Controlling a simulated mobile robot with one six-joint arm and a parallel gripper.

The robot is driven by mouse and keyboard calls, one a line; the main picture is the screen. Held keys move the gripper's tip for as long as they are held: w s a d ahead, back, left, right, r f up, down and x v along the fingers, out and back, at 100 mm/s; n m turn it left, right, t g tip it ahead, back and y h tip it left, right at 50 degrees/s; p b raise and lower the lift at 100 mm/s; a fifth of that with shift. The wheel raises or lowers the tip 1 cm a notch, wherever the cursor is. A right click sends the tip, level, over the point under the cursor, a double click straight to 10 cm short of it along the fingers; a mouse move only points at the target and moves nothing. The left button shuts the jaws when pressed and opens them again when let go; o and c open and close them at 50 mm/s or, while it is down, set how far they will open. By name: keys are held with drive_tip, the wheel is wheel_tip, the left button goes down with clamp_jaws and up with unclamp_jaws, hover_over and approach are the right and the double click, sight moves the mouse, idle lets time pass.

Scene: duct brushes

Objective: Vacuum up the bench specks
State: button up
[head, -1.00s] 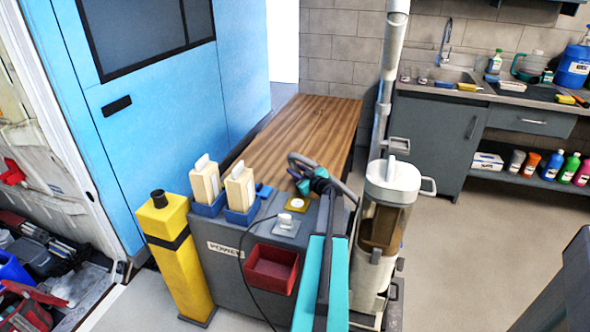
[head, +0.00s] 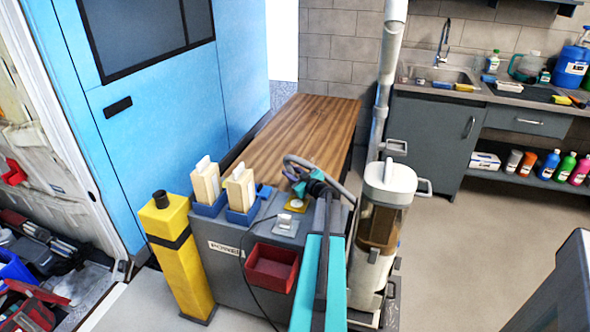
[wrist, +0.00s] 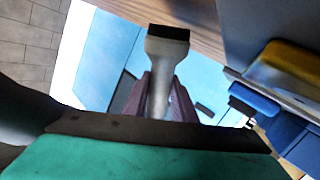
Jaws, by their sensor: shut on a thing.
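My gripper (wrist: 160,97) is shut on a pale grey vacuum nozzle (wrist: 164,75) with a dark brush end, seen in the wrist view. In the head view my gripper (head: 304,184) is above the grey cart's top, at the near end of the wooden bench (head: 312,130), and its grip is too small to make out. A grey hose (head: 325,163) loops over it towards the vacuum canister (head: 382,222), which has a clear brown-tinted body. I cannot make out specks on the bench. The nozzle appears clear of the surfaces around it.
The grey cart (head: 225,262) carries two cream attachments (head: 206,180) in blue holders, a yellow pad (head: 296,205) and a red bin (head: 271,267). A yellow post (head: 170,245) stands at its left.

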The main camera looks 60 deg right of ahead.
drive_tip(key=shift+w+d+r+p, duration=0.2)
drive_tip(key=shift+r+p, duration=0.05)
drive_tip(key=shift+p, duration=0.3)
drive_tip(key=shift+d+r+p, duration=0.2)
drive_tip(key=shift+r+p, duration=0.9)
drive_tip(key=shift+s+r+p, duration=0.1)
drive_tip(key=shift+r+p, duration=0.8)
drive_tip(key=shift+p, duration=0.1)
drive_tip(key=shift+d+r, duration=0.1)
wheel_tip(320, 180, up, 3)
drive_tip(key=p, duration=0.3)
drive_tip(key=shift+p, duration=0.4)
